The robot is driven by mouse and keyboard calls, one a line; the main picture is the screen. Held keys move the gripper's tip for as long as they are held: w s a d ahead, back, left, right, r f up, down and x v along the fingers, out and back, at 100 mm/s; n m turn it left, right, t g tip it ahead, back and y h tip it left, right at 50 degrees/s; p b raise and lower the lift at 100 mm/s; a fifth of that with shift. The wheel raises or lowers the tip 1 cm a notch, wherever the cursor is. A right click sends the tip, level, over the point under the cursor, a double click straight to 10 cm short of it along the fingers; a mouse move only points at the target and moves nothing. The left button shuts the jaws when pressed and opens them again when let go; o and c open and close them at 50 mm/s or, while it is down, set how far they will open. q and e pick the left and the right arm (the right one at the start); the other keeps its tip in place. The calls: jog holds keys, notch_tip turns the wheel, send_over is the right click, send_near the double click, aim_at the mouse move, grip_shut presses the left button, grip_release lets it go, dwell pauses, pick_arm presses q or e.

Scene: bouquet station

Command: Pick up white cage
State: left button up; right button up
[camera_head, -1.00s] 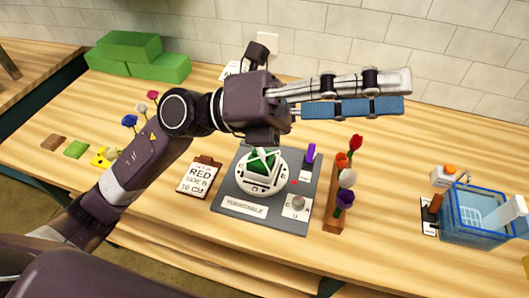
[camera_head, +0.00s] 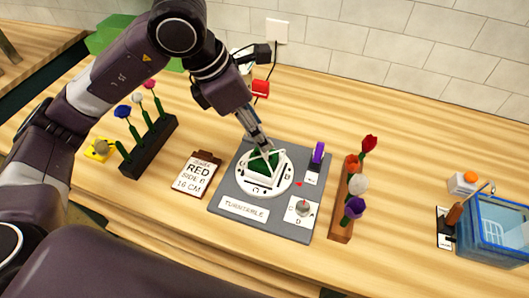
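The white cage (camera_head: 254,161) is a small white frame around a green block (camera_head: 266,164). Both stand on the round white turntable disc (camera_head: 279,181), on the grey turntable base (camera_head: 226,190). My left gripper (camera_head: 264,144) points down at the cage from behind it, with its fingertips at the cage's top. I cannot tell whether the fingers touch the cage or how far apart they are. My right gripper is not in view.
A clipboard reading RED (camera_head: 195,174) lies left of the base, with a dark flower rack (camera_head: 150,150) beyond it. A wooden flower rack (camera_head: 343,205), a purple item (camera_head: 319,152) and a knob (camera_head: 303,208) are at right. A blue bin (camera_head: 490,248) stands far right.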

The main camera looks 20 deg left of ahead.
pick_arm(q)
jog(key=p, duration=0.2)
send_over(262, 155)
jog(key=f, duration=0.4)
jog(key=shift+s+a+f, duration=0.1)
jog(key=shift+s+a, duration=0.15)
jog(key=shift+w+d+f, duration=0.25)
jog(key=shift+f, duration=0.3)
jog(key=c, duration=1)
jog(key=shift+r, duration=0.1)
